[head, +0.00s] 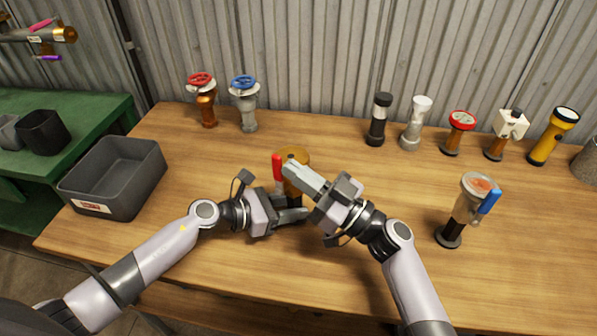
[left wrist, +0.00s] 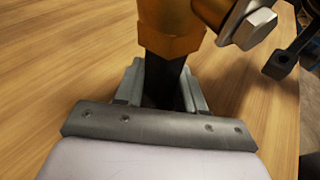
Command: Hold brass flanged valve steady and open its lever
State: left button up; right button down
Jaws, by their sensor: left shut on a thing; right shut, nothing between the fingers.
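The brass flanged valve (head: 296,154) stands upright near the middle of the bench, largely hidden behind my grippers. Its red lever (head: 278,166) points roughly up and down on the valve's left side. My left gripper (head: 303,213) is shut on the valve's dark lower post; in the left wrist view the fingers (left wrist: 163,85) are either side of the black post (left wrist: 162,75), just below the brass hex body (left wrist: 170,28). My right gripper (head: 289,171) is shut and empty, its tips in front of the valve beside the red lever. Whether they touch it cannot be told.
A valve with a blue lever (head: 469,205) stands to the right. A grey bin (head: 118,180) is at the left. Red-wheel (head: 203,100) and blue-wheel (head: 246,103) valves stand behind, with several fittings and a yellow torch (head: 553,136) at back right. The bench's front middle is clear.

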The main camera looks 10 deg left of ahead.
jog(key=d, duration=0.1)
jog(key=s+d, duration=0.1)
jog(key=d, duration=0.1)
jog(key=s+d, duration=0.1)
jog(key=shift+s+d+r, duration=0.15)
jog(key=shift+r, duration=0.15)
pick_arm(q)
jog(key=o, duration=0.9)
jog(key=v, duration=1.2)
jog(key=shift+r, duration=0.15)
jog(key=shift+s, duration=0.15)
